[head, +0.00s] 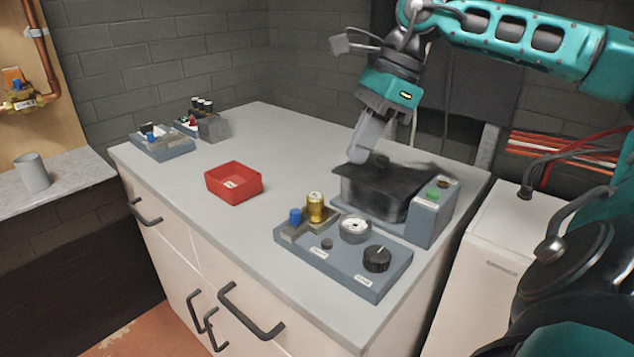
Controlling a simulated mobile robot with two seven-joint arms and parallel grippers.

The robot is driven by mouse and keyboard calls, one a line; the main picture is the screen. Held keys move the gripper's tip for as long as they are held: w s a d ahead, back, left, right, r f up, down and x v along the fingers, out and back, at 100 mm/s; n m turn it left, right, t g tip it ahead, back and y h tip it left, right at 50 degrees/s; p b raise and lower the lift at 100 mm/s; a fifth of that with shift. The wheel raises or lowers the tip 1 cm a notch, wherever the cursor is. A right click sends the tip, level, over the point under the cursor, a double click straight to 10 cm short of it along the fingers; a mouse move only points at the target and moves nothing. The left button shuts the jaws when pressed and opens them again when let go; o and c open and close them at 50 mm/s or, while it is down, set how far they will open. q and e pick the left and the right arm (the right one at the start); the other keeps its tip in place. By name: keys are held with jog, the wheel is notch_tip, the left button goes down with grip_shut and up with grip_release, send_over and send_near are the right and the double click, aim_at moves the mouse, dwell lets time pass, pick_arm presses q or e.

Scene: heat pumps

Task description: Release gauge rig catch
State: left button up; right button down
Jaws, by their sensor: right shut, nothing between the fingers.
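A grey-blue panel (338,275) lies near the worktop's right front edge, carrying a round white-faced gauge (354,229), a black knob (377,258), a brass fitting (316,206) and a blue cap (295,216). Behind it stands a dark box (370,194) with a black top, joined to a grey-blue block (432,213) with a green button (433,194). I cannot tell which part is the catch. My right gripper (364,158) is shut and empty, pointing down at the black top's far side; I cannot tell whether it touches. My left gripper is not in view.
A red open tray (233,182) sits mid-left on the grey worktop (285,150). Small panels with fittings (162,142) stand at the back left. A grey cup (32,172) is on a separate counter. A white unit (505,265) stands right of the worktop.

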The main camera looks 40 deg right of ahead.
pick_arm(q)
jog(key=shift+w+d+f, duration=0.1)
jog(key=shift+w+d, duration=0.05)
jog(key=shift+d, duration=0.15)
pick_arm(e)
jog(key=shift+w+d+r, duration=0.2)
jog(key=shift+d+r, duration=0.05)
jog(key=shift+d, duration=0.4)
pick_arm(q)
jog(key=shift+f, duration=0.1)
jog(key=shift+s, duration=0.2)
pick_arm(e)
jog(key=shift+a, duration=0.1)
